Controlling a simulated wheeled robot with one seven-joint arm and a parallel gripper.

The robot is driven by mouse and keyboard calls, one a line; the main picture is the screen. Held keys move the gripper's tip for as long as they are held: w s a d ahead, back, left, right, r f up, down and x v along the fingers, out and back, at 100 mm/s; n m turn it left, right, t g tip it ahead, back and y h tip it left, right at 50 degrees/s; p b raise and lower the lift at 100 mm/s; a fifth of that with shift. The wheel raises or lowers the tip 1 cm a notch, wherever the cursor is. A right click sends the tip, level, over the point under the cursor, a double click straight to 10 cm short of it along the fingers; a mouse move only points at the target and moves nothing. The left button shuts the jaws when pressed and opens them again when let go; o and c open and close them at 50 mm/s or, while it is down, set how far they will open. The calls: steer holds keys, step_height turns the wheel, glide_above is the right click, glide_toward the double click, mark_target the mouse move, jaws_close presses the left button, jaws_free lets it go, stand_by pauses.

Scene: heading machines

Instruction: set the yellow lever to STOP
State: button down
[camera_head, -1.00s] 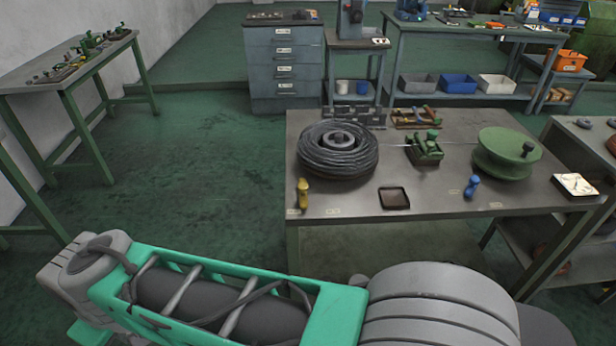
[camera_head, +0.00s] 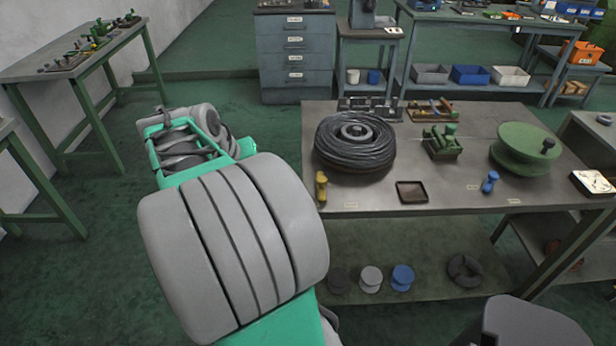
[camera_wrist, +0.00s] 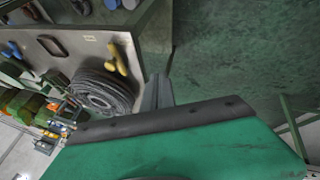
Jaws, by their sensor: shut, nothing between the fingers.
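The yellow lever (camera_head: 321,186) stands at the front left corner of the metal workbench (camera_head: 440,195), beside a coil of black cable. A small pale label (camera_head: 351,205) lies to its right; its lettering is too small to read. In the wrist view the yellow lever (camera_wrist: 118,58) shows above and left of my gripper (camera_wrist: 158,92). The grey fingers are shut and empty, apart from the lever. In the head view my arm is left of the bench, and the gripper's fingertips cannot be made out.
The bench also carries the cable coil (camera_head: 355,142), a dark tray (camera_head: 412,191), a blue lever (camera_head: 490,182), a green clamp-like block (camera_head: 442,142) and a green spool (camera_head: 525,147). Discs lie on its lower shelf. Another green-legged table (camera_head: 75,55) stands at the left; floor between is open.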

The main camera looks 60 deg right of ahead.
mark_target(321, 182)
steer(key=s+d+m+g, duration=0.1)
steer(key=s+d, duration=0.3)
steer(key=d, duration=0.1)
steer(key=shift+s+d+r+m+h, duration=0.2)
steer(key=shift+r+m+h, duration=0.1)
steer(key=shift+r+m, duration=0.1)
steer(key=shift+a, duration=0.1)
steer(key=s+d+f, duration=0.1)
steer(key=d+f, duration=0.1)
steer(key=f, duration=0.1)
steer(key=s+d+f+p, duration=0.1)
steer(key=s+d+f, duration=0.1)
steer(key=d+f, duration=0.1)
steer(key=s+d+f, duration=0.1)
steer(key=d+f, duration=0.1)
steer(key=f, duration=0.1)
steer(key=shift+s+d, duration=0.35)
steer(key=shift+d, duration=0.05)
steer(key=shift+a, duration=0.15)
